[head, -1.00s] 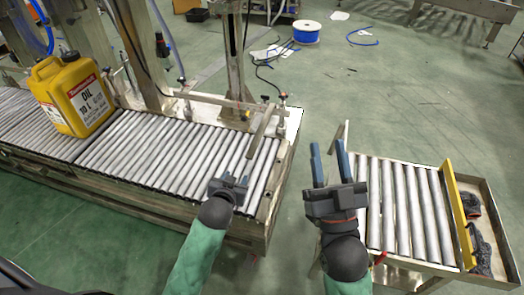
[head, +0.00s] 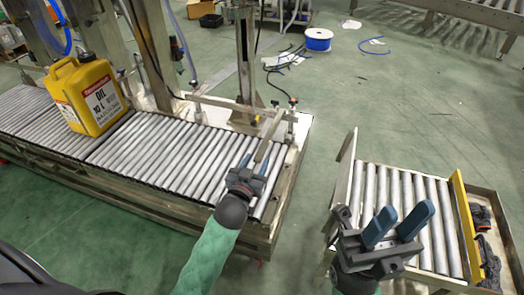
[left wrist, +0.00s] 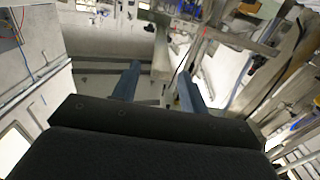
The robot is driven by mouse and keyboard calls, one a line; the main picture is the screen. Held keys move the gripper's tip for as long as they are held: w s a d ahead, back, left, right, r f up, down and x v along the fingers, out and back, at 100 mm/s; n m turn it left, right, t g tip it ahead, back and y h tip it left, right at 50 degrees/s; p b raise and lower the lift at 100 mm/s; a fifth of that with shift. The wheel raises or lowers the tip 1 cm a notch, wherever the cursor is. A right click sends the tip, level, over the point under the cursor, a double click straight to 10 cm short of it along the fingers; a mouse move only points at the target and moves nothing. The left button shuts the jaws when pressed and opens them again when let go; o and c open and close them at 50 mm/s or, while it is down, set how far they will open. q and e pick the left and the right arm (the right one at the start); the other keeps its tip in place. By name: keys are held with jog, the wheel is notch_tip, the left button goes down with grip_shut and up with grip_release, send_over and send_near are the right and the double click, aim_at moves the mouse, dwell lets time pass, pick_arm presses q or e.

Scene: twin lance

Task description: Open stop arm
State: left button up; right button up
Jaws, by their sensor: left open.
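The stop arm (head: 268,138) is a slim metal bar above the rollers at the right end of the long roller conveyor (head: 150,203). It runs from the back rail toward my left gripper (head: 254,163). That gripper is open, with its blue fingers pointing at the arm's near end. In the left wrist view a pale bar (left wrist: 162,58), which looks like the stop arm, lies between and beyond the open fingers (left wrist: 160,85). I cannot tell whether they touch it. My right gripper (head: 400,222) is open and empty by the small roller cart.
A yellow oil canister (head: 88,96) stands on the long conveyor at the left. The small roller cart (head: 440,205), with a yellow rail (head: 461,215) and dark gloves (head: 486,250), stands at the right. A floor gap separates the two. A blue cable spool (head: 318,40) lies behind.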

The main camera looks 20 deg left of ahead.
aim_at(262, 150)
pick_arm(q)
jog(key=shift+w+b, duration=0.55)
jog(key=shift+w, duration=2.5)
jog(key=shift+c, duration=0.2)
grip_shut()
